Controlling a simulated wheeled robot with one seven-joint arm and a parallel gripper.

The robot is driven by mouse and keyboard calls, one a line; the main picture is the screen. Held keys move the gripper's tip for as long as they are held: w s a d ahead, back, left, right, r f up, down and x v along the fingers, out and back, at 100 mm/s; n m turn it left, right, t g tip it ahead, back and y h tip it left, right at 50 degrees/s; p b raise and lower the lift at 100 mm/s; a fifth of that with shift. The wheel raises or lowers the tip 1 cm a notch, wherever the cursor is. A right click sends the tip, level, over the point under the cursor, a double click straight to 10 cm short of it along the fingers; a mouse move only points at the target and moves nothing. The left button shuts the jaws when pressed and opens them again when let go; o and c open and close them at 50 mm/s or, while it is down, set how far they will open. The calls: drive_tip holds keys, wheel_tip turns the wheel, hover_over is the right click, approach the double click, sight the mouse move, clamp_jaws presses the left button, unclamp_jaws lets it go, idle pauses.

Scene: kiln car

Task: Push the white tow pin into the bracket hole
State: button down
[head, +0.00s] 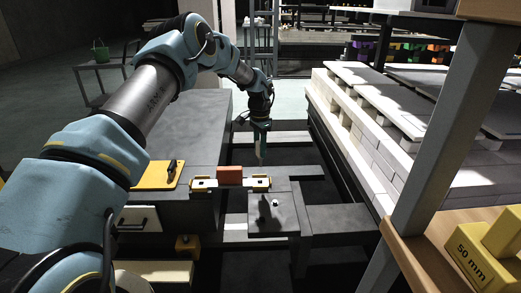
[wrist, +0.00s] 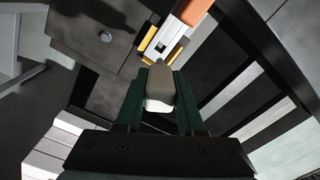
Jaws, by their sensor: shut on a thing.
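The pin is held clear of the plate. The dark grey bracket plate (head: 288,221) lies below and nearer the head camera; it also shows at upper left in the wrist view (wrist: 75,30). A small pale round spot (head: 276,203) marks its top, seen too in the wrist view (wrist: 105,37); I cannot tell whether it is the open hole.
A white bar with yellow ends (head: 261,183) carries an orange block (head: 230,175) beside the plate. A yellow plate with a black handle (head: 153,177) lies on the left bench. Pale stacked slabs (head: 375,145) stand right. A post (head: 440,130) rises at front right.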

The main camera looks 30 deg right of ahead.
drive_tip(key=shift+a+r, duration=0.15)
wheel_tip(320, 180, down, 6)
drive_tip(key=b, duration=0.2)
idle(0.9)
drive_tip(key=shift+f+b, duration=1.6)
drive_tip(key=shift+f, duration=1.25)
drive_tip(key=shift+c, duration=1)
unclamp_jaws()
drive_tip(key=shift+r, duration=0.35)
drive_tip(key=shift+r+p, duration=0.85)
drive_tip(key=shift+r, duration=0.25)
drive_tip(key=shift+r+p, duration=0.5)
drive_tip(key=shift+r, duration=0.45)
